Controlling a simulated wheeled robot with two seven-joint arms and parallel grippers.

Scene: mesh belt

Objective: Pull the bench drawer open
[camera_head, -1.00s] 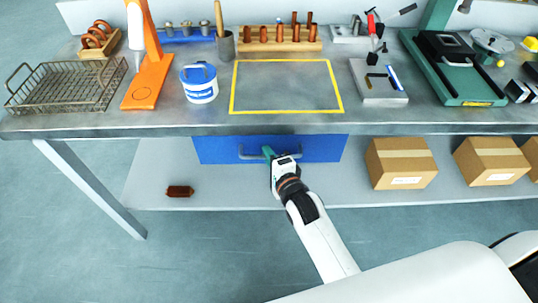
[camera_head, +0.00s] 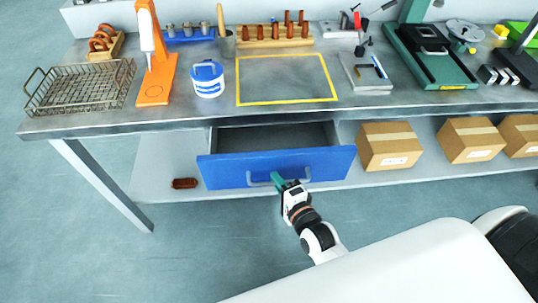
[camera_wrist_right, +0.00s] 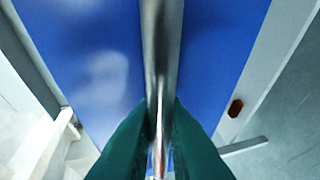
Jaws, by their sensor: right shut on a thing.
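The blue bench drawer (camera_head: 228,170) hangs under the steel workbench and stands partly open, its grey interior (camera_head: 275,137) showing behind the front. Its metal bar handle (camera_head: 262,183) runs across the front. My right gripper (camera_head: 277,178) is at the handle in the head view, its green fingers on the bar. In the right wrist view the handle (camera_wrist_right: 162,60) passes between the two green fingers (camera_wrist_right: 160,135), and the blue drawer front (camera_wrist_right: 90,70) lies behind it. The gripper is shut on the handle. My left gripper is not in view.
The workbench top (camera_head: 330,112) holds a wire basket (camera_head: 80,88), an orange stand (camera_head: 156,85), a blue-and-white tub (camera_head: 208,80) and a green press base (camera_head: 435,60). Cardboard boxes (camera_head: 388,148) stand on the lower shelf, right of the drawer. A brown object (camera_head: 185,183) lies at left.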

